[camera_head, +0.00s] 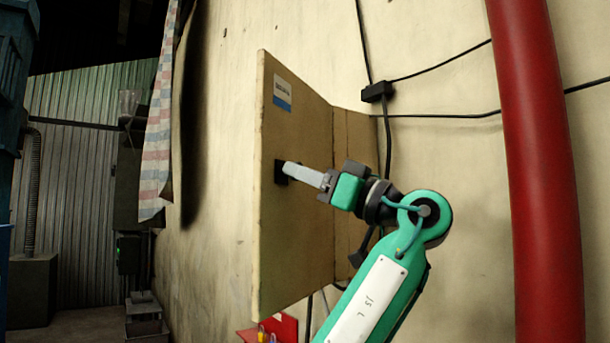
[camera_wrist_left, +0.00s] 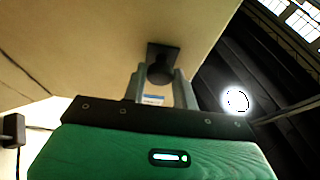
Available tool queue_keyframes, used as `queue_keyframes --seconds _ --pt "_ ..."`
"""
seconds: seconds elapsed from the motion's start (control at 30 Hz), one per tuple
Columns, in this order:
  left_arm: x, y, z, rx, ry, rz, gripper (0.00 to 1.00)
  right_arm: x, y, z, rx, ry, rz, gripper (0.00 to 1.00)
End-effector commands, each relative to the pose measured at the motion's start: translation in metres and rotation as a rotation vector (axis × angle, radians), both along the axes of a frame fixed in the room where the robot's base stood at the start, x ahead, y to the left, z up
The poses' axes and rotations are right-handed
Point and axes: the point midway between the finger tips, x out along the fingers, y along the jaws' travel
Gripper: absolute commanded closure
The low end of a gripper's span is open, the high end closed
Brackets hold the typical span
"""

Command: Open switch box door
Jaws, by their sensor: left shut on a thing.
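The switch box door (camera_head: 297,225) is a beige panel with a white and blue label near its top. It stands out from the wall at an angle to a narrower beige part of the box (camera_head: 356,170). A black handle (camera_head: 279,173) sits on the door's left part. My left gripper (camera_head: 287,170) is shut on this handle. In the left wrist view, the two grey fingers of the gripper (camera_wrist_left: 161,78) lie on either side of the round black handle (camera_wrist_left: 160,71), in front of the door (camera_wrist_left: 100,30). My right gripper is not in view.
A thick red pipe (camera_head: 540,170) runs up the wall at the right. Black cables meet at a small junction (camera_head: 376,92) right of the box. A red object (camera_head: 284,329) lies below the door. The space left of the door looks clear.

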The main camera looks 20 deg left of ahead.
Motion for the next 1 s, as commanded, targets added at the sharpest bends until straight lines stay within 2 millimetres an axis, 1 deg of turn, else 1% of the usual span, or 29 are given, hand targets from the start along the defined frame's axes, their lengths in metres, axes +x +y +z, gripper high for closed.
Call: queue_keyframes --seconds 0.03,0.07,0.13,0.17,0.43,0.57,0.67,0.8,1.0 --pt "0.0 0.0 0.001 0.0 0.0 0.0 1.0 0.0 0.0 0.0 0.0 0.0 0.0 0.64" --pt "0.0 0.0 0.001 0.0 0.0 0.0 0.66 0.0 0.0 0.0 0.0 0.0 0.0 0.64" --pt "0.0 0.0 0.0 0.0 0.0 0.0 0.52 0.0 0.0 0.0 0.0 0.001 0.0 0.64" --pt "0.0 0.0 0.0 0.0 0.0 0.0 0.5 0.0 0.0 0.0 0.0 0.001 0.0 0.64" --pt "0.0 0.0 0.0 0.0 0.0 -0.001 0.5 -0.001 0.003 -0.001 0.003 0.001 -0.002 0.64" --pt "-0.001 -0.009 -0.006 0.001 0.0 -0.002 0.5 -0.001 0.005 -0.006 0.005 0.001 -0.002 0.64" --pt "-0.003 -0.025 -0.014 0.001 0.001 -0.004 0.5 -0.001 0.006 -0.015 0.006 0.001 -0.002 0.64" --pt "-0.008 -0.055 -0.027 0.002 0.002 -0.005 0.5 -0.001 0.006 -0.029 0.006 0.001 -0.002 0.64" --pt "-0.014 -0.095 -0.043 0.001 0.002 -0.003 0.5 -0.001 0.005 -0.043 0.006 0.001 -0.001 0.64"
